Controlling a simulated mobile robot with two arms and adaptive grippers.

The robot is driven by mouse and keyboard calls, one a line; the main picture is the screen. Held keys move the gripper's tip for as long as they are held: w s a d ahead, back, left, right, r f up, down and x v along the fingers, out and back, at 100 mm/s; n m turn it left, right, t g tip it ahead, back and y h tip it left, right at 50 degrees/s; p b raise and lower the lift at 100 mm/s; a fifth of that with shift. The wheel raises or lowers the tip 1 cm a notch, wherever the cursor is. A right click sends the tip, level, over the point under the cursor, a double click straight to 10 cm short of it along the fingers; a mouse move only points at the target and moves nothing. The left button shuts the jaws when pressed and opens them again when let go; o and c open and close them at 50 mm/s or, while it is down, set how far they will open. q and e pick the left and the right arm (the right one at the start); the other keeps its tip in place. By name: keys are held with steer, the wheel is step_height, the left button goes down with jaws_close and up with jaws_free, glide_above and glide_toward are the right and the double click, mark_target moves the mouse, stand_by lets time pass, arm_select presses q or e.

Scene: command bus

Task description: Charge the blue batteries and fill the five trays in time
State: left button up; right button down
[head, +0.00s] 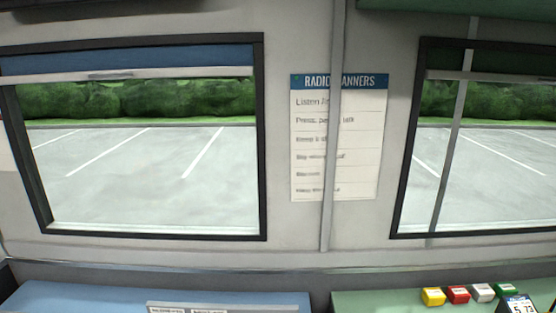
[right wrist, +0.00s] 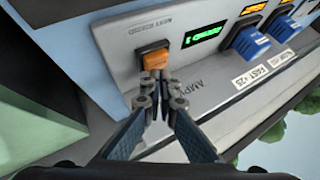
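In the right wrist view my right gripper (right wrist: 158,78) has its fingertips together, with nothing visible held between them. The tips are at the lower edge of an orange button (right wrist: 155,57) on a grey panel; I cannot tell whether they press it. Two blue blocks, which look like batteries (right wrist: 248,42) (right wrist: 285,27), sit in the panel to the right, below small orange displays. A label under the nearer one reads "FAST +25". The head view shows neither gripper, and no trays can be made out there.
A green display (right wrist: 205,35) is beside the button. In the head view, a blue bench (head: 60,297) is at lower left. A green bench (head: 380,300) at right holds yellow (head: 433,296), red (head: 458,294), white (head: 482,292) and green blocks (head: 506,290). A poster (head: 358,150) hangs between windows.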

steer(key=shift+f, duration=0.1)
stand_by(0.4)
steer(key=shift+f, duration=0.35)
steer(key=shift+r+p, duration=0.4)
steer(key=shift+p, duration=0.3)
steer(key=shift+r, duration=0.1)
step_height(320, 180, up, 6)
steer(key=p, duration=0.6)
steer(key=shift+p, duration=0.4)
